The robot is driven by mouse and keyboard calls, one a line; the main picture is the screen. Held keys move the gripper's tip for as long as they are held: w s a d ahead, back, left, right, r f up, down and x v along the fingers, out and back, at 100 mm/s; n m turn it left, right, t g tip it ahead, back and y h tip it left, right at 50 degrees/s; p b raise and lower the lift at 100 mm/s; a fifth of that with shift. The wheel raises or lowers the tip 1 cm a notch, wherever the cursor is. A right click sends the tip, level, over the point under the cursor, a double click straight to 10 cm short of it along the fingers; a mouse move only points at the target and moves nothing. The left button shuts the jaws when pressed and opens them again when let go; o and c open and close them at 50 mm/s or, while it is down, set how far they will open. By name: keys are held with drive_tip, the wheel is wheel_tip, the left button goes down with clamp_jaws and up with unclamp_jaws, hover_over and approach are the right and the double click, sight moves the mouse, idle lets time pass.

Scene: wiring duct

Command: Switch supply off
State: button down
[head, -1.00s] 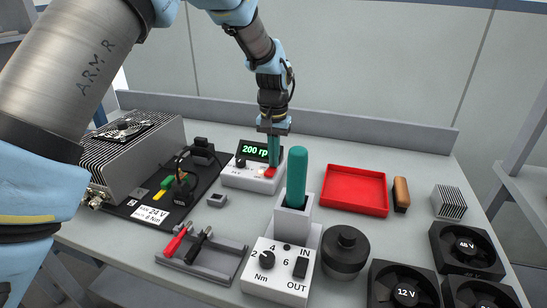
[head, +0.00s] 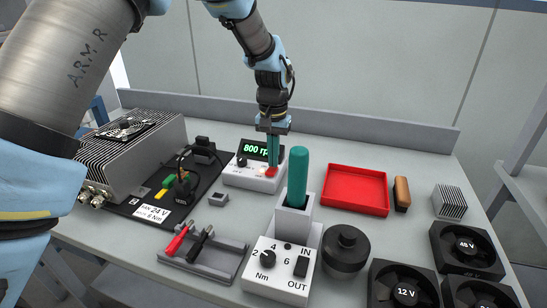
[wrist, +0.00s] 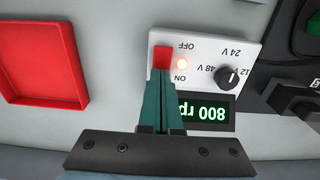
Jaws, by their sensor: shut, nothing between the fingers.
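The supply is a white box (head: 252,180) at the back of the bench, with a green display (head: 261,149) reading "800 rp", the rest cut off by my fingers. In the wrist view its red switch (wrist: 161,58) lies between the OFF and ON labels. A black knob (wrist: 228,77) sits among voltage marks. My gripper (head: 273,166) is shut and empty, its teal fingers pointing down. The fingertips are at the ON-side end of the switch and hide part of it; whether they touch cannot be told.
A red tray (head: 355,211) lies right of the supply. A teal-handled tool (head: 297,175) stands upright in a white holder in front. A black board with plugs (head: 180,190) is to the left; black fans (head: 466,250) are at the right.

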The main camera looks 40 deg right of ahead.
drive_tip(key=r+p, duration=0.1)
drive_tip(key=r, duration=0.1)
drive_tip(key=r+p, duration=0.2)
drive_tip(key=shift+w+d+r, duration=0.2)
drive_tip(key=shift+r, duration=0.2)
wheel_tip(320, 180, up, 9)
drive_tip(key=d+b, duration=0.1)
drive_tip(key=b, duration=0.2)
drive_tip(key=shift+w+d, duration=0.2)
drive_tip(key=shift+w, duration=0.2)
